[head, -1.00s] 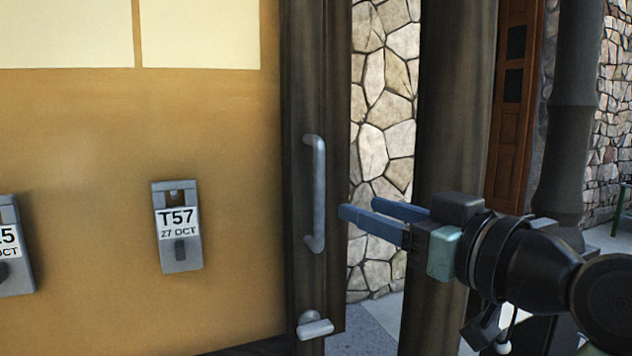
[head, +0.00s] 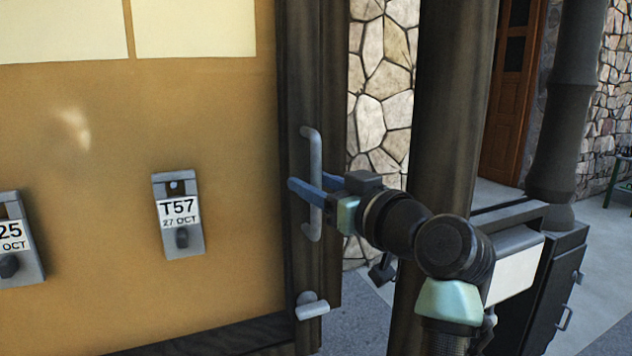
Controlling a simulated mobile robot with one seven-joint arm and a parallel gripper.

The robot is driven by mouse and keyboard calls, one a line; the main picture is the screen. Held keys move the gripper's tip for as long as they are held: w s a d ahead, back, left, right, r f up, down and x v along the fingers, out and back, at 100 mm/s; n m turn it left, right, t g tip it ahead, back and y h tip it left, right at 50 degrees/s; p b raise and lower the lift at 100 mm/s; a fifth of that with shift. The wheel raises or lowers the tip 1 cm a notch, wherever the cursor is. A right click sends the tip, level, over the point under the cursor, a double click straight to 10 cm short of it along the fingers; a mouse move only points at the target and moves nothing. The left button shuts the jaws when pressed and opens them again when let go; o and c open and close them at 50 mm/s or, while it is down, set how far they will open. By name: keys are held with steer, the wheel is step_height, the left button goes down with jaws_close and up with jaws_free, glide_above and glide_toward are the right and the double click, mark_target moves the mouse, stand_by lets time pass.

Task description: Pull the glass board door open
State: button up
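The glass board door stands at the left, with a dark wooden frame (head: 301,80) and a tan board behind the glass. A grey vertical bar handle (head: 311,150) is fixed to its right stile. A grey latch knob (head: 312,307) sits lower on the same stile. My gripper (head: 305,187) is at the handle, its two blue fingers pointing left. One finger passes in front of the bar and the other appears behind it. The fingers look apart, with the bar between them; contact is not clear. The door appears shut.
Two grey tag holders, one marked T57 (head: 178,213), hang on the board. A dark post (head: 449,110) stands right of the door, close to my arm. A dark cabinet (head: 545,290) stands at the lower right. A stone wall (head: 382,90) is behind.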

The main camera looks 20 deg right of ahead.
jaws_close()
stand_by(1.2)
